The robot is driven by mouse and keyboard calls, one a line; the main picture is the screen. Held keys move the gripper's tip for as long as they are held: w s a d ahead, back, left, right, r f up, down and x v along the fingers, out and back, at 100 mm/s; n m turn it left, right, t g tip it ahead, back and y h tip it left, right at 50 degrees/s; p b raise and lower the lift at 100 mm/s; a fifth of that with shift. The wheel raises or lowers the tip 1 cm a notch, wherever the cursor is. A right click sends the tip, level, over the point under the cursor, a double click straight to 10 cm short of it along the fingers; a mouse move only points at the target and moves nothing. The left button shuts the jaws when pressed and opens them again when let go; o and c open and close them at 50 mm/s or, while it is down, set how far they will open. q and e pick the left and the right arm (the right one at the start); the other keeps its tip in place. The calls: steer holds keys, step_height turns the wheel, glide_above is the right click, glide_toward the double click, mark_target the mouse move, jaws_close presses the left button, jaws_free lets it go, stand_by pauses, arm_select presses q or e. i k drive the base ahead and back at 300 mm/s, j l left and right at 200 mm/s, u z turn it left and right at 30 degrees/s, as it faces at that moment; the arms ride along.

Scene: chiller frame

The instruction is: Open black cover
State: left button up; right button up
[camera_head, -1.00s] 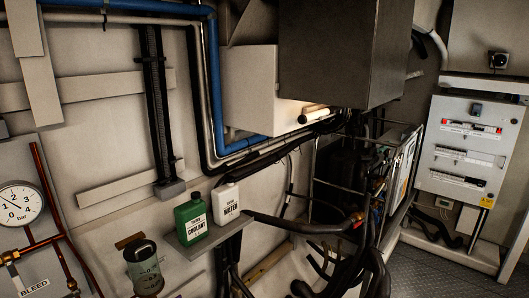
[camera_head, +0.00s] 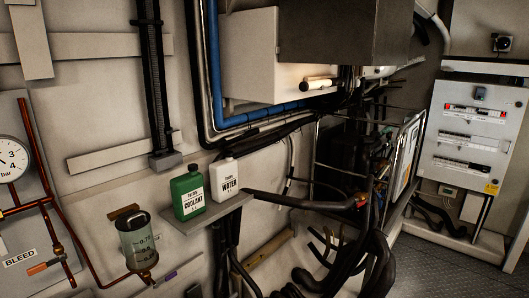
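Neither of my grippers is in view. No part is clearly marked as the black cover, and I cannot tell which thing it is. A dark grey box (camera_head: 325,38) hangs at the top centre, and its lower edge shows. A clear cylindrical reservoir (camera_head: 138,243) with a dark rim stands at the lower left, below the wall shelf. A green coolant bottle (camera_head: 188,193) and a white water bottle (camera_head: 224,180) stand upright side by side on the grey shelf (camera_head: 205,216).
A pressure gauge (camera_head: 10,158) and copper pipes (camera_head: 40,155) are at the left. Black hoses (camera_head: 350,265) fill the lower middle. A white electrical panel (camera_head: 472,135) stands at the right. Dark floor (camera_head: 430,270) is clear at the lower right.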

mark_target(130, 220)
steer(key=u, duration=0.6)
steer(key=i+l+u, duration=0.15)
steer(key=l+u, duration=0.25)
steer(key=i+l+u, duration=0.15)
steer(key=u, duration=0.25)
steer(key=l+u, duration=0.85)
